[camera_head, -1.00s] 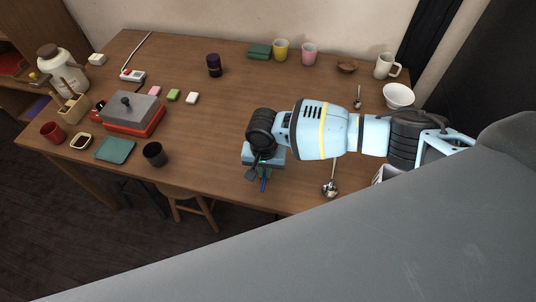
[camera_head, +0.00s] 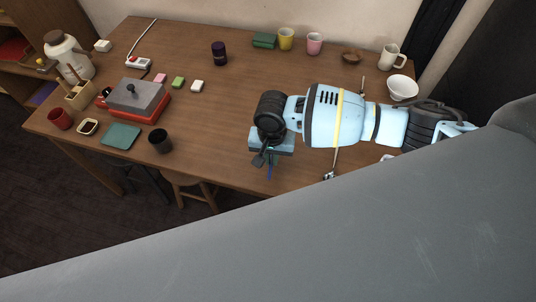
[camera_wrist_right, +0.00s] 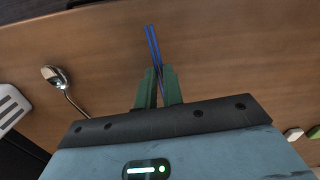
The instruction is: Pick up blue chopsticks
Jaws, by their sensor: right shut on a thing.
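The blue chopsticks (camera_wrist_right: 153,48) show in the right wrist view as two thin blue sticks, close together, reaching out from between the green fingers of my right gripper (camera_wrist_right: 158,88). The fingers are shut on them. In the head view, a short blue end of the chopsticks (camera_head: 270,173) shows below my right gripper (camera_head: 264,160), near the table's front edge. The rest of the chopsticks is hidden by the gripper and arm. I cannot tell how far they are above the table. My left gripper is not in view.
A black cup (camera_head: 160,141), a green mat (camera_head: 121,136) and a red-based grey box (camera_head: 138,98) stand left. A white bowl (camera_head: 402,88) is at the right. The table's middle is clear.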

